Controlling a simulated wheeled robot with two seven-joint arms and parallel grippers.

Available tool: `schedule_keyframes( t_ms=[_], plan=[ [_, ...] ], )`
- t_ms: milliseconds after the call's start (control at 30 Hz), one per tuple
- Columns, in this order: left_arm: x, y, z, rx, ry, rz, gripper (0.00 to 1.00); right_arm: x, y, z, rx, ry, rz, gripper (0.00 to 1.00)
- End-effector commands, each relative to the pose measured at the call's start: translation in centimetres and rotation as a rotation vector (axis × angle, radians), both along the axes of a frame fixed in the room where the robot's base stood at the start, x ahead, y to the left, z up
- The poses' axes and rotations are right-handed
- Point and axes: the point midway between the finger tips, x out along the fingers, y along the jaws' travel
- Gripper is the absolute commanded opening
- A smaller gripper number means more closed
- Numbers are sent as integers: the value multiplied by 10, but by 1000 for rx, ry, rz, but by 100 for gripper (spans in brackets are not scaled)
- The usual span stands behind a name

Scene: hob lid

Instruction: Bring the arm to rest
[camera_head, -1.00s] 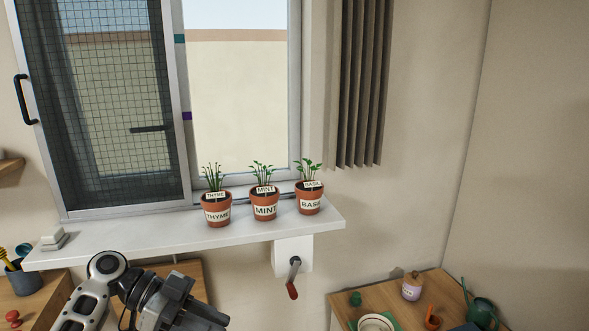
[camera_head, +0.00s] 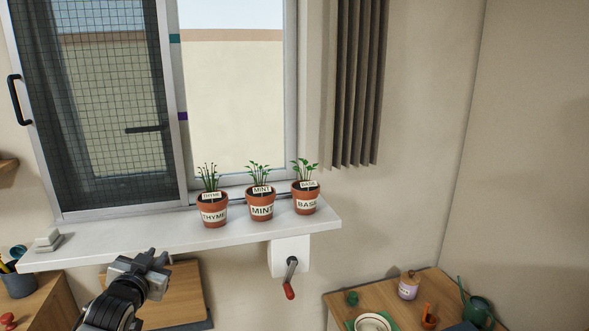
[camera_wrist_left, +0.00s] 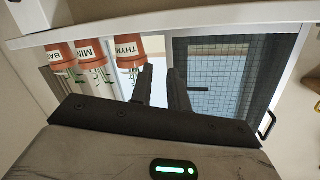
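My left gripper (camera_head: 160,261) is in front of and below the windowsill, at the lower left of the head view. In the left wrist view its two dark fingers (camera_wrist_left: 160,86) stand apart with nothing between them. The picture there is upside down, with the pots and window beyond the fingers. My right gripper is in neither view.
Thyme (camera_head: 212,214), mint (camera_head: 261,207) and basil (camera_head: 306,199) pots stand on the white sill (camera_head: 130,241). A red-handled crank (camera_head: 290,283) hangs below it. A wooden table (camera_head: 395,298) with several items is at lower right.

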Motion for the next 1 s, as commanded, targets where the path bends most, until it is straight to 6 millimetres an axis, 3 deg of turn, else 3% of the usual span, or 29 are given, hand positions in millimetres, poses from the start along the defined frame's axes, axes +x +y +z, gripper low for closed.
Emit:
schedule_keyframes(
  t_ms=[33, 167, 267, 400, 500, 600, 700, 800, 1000],
  plan=[
    [-15, -11, -24, -9, 36, -16, 17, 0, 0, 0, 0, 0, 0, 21],
    [-60, -39, -80, -39, 124, -58, 17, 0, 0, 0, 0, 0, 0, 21],
    [-109, -66, -126, -74, 206, -93, 17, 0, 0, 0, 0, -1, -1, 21],
    [-194, -102, -179, -141, 331, -131, 17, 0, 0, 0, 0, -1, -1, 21],
    [-253, -124, -203, -191, 413, -148, 17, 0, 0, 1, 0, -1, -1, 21],
    [-301, -140, -215, -235, 478, -153, 17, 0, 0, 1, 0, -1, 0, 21],
    [-332, -149, -219, -266, 520, -152, 17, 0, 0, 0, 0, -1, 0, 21],
    [-347, -154, -221, -280, 541, -152, 17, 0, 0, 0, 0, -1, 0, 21],
    [-350, -155, -221, -283, 545, -153, 17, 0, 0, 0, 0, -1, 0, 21]
  ],
)
